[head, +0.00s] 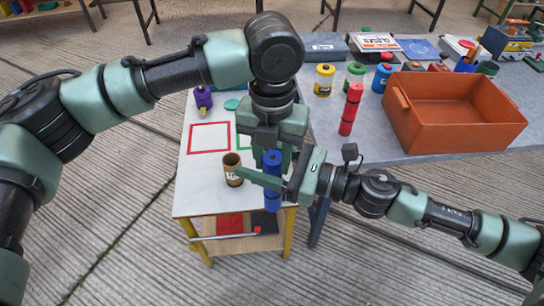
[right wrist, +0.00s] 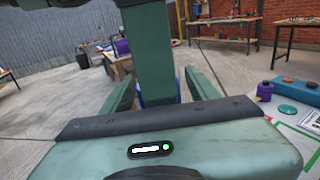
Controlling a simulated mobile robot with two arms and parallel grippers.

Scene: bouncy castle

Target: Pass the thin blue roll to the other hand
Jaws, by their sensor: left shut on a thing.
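The thin blue roll (head: 272,162) is upright above the front of the small white table, near its right edge. My left gripper (head: 274,150) comes down from above and is shut on its upper part. My right gripper (head: 270,178) reaches in from the right, with one finger crossing in front of the roll. In the right wrist view its fingers (right wrist: 160,85) are spread apart, one on each side of the blue roll (right wrist: 143,100). There the green jaw of my left gripper hides most of the roll. The right fingers look clear of the roll.
A cardboard tube (head: 232,165) stands on the white table (head: 195,190), close left of the grippers. A red roll (head: 350,110) and an orange bin (head: 460,140) stand on the grey table behind. A purple spool (head: 203,97) stands at the back left.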

